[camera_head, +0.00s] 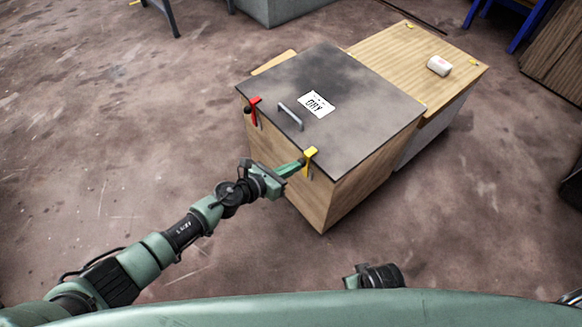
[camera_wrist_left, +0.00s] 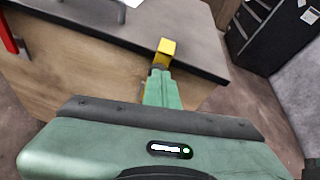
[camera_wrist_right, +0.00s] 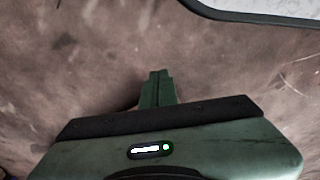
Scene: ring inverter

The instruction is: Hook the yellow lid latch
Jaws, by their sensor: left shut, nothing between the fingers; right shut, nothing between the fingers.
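The yellow lid latch (camera_head: 310,155) sits at the front edge of the dark lid (camera_head: 345,130) on a wooden box (camera_head: 335,195). Its upper part lies over the lid's edge; its lower part is partly hidden. My left gripper (camera_head: 300,164) is shut, with its fingertips right at the latch's left side. In the left wrist view the yellow latch (camera_wrist_left: 166,48) shows just beyond the shut fingertips (camera_wrist_left: 159,72). I cannot tell whether they touch. My right gripper (camera_wrist_right: 160,74) is shut and empty over bare floor, far from the latch.
A red latch (camera_head: 255,105) is on the same edge to the left. A grey handle (camera_head: 290,116) and a white "DRY" label (camera_head: 316,104) are on the lid. A wooden-topped cabinet (camera_head: 400,50) with a white roll (camera_head: 439,66) stands behind. Floor in front is clear.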

